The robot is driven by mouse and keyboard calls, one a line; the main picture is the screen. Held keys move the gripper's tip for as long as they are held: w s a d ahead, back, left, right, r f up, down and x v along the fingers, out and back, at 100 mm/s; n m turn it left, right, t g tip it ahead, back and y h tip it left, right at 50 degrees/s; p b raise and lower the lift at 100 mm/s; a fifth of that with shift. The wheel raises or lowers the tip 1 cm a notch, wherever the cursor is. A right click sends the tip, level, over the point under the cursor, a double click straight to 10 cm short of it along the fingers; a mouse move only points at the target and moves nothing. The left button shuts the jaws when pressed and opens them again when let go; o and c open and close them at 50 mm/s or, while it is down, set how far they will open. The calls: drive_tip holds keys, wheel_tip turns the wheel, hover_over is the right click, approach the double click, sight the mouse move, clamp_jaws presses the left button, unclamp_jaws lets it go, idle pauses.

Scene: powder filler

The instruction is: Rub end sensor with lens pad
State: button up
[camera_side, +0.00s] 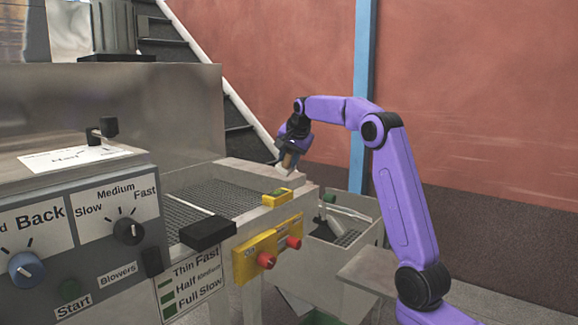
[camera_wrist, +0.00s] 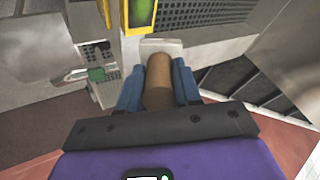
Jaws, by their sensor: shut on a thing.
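My gripper (camera_side: 289,158) is shut on the tan, rounded handle of the lens pad (camera_wrist: 158,82). Its blue fingers (camera_wrist: 158,90) sit on both sides of the handle in the wrist view. A pale flat end (camera_wrist: 162,44) shows beyond the handle. In the side view the pad hangs above the far end of the machine's conveyor, apart from the yellow housing. That small yellow housing with a green face (camera_side: 277,197), which looks like the end sensor, sits on the conveyor's near rail. It also shows at the top of the wrist view (camera_wrist: 142,12), just beyond the pad.
The mesh conveyor (camera_side: 222,197) runs beside a grey control box with knobs (camera_side: 90,225). A yellow panel with red buttons (camera_side: 267,250) is below the rail. A lower bin (camera_side: 345,238) stands at the conveyor's end. Stairs (camera_side: 170,45) rise behind.

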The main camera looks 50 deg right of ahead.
drive_tip(key=shift+r, duration=0.5)
drive_tip(key=shift+r, duration=1.5)
drive_tip(key=shift+f, duration=0.15)
drive_tip(key=shift+x, duration=0.85)
drive_tip(key=shift+s+a, duration=0.1)
drive_tip(key=shift+s, duration=0.05)
